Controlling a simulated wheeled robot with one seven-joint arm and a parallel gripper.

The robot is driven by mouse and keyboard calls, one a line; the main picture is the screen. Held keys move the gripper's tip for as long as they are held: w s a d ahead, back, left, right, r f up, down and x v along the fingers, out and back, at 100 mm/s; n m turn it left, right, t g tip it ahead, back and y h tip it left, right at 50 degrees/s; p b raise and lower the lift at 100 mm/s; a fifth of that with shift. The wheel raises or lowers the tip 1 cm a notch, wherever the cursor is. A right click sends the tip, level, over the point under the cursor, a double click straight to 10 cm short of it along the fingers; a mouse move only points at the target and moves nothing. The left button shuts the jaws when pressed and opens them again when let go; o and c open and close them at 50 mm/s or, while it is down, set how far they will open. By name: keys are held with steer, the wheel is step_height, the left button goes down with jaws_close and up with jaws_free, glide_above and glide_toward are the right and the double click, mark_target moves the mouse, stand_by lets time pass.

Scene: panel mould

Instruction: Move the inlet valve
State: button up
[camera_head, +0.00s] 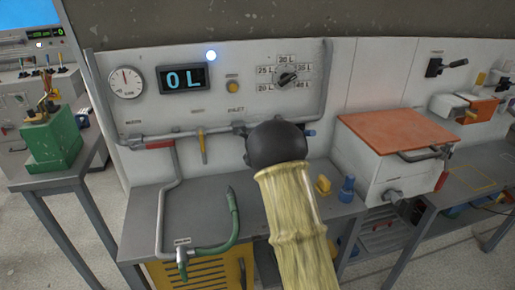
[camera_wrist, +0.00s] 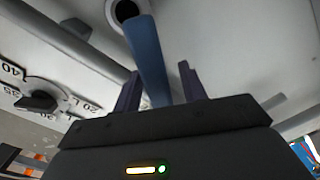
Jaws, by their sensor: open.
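A blue lever (camera_wrist: 147,52) runs down from a round dark-centred fitting on the panel in the wrist view. I take it for the inlet valve's handle. My gripper (camera_wrist: 161,72) is open, its two dark fingers on either side of the lever's lower part, with a gap visible on the right. I cannot tell whether the left finger touches it. In the head view my dark wrist (camera_head: 277,143) hides the fingers and most of the valve, just right of the INLET label (camera_head: 236,111). A small blue end (camera_head: 310,132) shows right of the wrist.
A horizontal pipe with a red lever (camera_head: 160,144) and a yellow lever (camera_head: 203,147) lies left of my wrist. Above are a gauge (camera_head: 126,83), a display (camera_head: 184,78) reading 0 L and a dial (camera_head: 287,78). An orange-lidded box (camera_head: 395,135) stands right.

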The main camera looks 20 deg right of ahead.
steer(key=s+b, duration=0.2)
steer(key=s, duration=1.5)
steer(key=shift+b, duration=0.4)
steer(key=shift+s, duration=0.1)
